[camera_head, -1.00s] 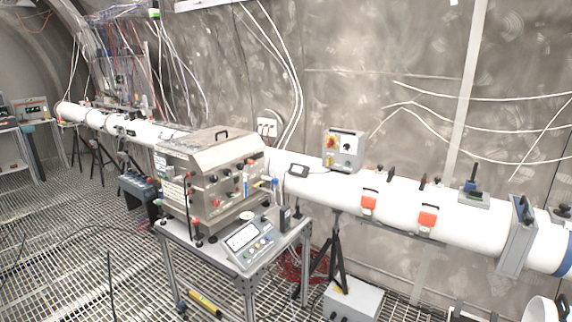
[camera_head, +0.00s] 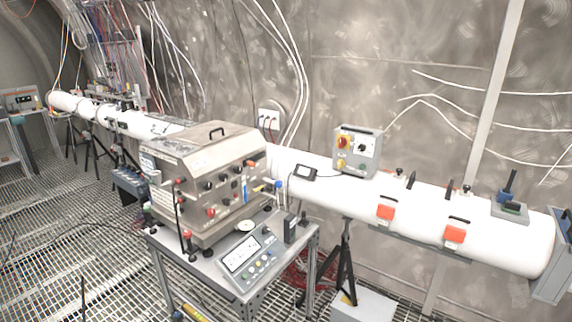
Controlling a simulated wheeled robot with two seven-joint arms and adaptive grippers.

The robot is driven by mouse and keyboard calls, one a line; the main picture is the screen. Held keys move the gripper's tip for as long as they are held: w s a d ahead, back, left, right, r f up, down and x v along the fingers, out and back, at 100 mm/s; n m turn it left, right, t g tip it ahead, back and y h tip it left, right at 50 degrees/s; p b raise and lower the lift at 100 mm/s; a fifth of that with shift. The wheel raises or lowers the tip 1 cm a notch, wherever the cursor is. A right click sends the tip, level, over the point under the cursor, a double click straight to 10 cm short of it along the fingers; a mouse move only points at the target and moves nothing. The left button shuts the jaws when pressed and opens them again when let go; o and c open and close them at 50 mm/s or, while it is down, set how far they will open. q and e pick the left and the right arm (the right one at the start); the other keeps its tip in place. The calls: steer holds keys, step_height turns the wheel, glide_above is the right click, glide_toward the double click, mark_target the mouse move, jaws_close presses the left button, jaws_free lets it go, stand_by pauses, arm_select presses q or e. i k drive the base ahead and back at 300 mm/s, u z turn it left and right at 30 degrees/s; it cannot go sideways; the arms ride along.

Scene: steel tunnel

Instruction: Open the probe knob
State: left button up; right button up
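Several red and black knobs sit on the front of a metal box (camera_head: 197,152) on a wheeled-looking metal table; a red one (camera_head: 211,212) is low on the front. I cannot tell which is the probe knob or whether any is open. Neither of my grippers is in view.
The table (camera_head: 205,272) bears a keypad console (camera_head: 248,257) and stands in front of the long white pipe (camera_head: 420,205). A black tripod (camera_head: 346,265) and a grey floor box (camera_head: 362,306) are right of it. Grated floor (camera_head: 60,235) is open at left.

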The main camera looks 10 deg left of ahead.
mark_target(238, 169)
steer(key=z, duration=0.25)
steer(key=i, duration=1)
steer(key=u, duration=0.5)
steer(key=i, duration=0.8)
steer(key=u, duration=0.65)
